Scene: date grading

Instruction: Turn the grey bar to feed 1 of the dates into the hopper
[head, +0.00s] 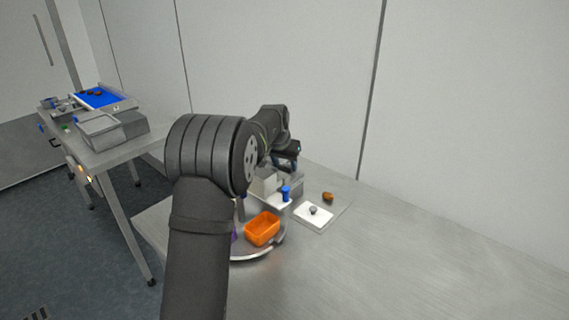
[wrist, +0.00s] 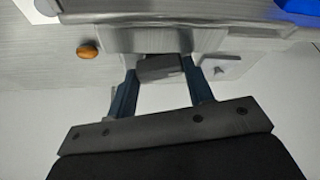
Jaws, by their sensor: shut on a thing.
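My gripper (wrist: 161,84) reaches in from the bottom of the wrist view, with its two dark blue fingers on either side of a grey bar (wrist: 160,68). It is shut on that bar. The bar sits in front of a wider grey metal housing (wrist: 125,38). In the head view my gripper (head: 288,162) is at the back of the bench, above a pale grey box (head: 264,184), and my arm hides much of it. A brown date (head: 327,196) lies on the bench to the right; it also shows in the wrist view (wrist: 88,51). I cannot make out the hopper for certain.
An orange bin (head: 262,229) stands on a round metal plate (head: 262,256). A white pad (head: 306,220) with a small grey knob and a blue post (head: 286,194) are close by. A second table (head: 122,155) at left bears a blue tray. The bench's right side is clear.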

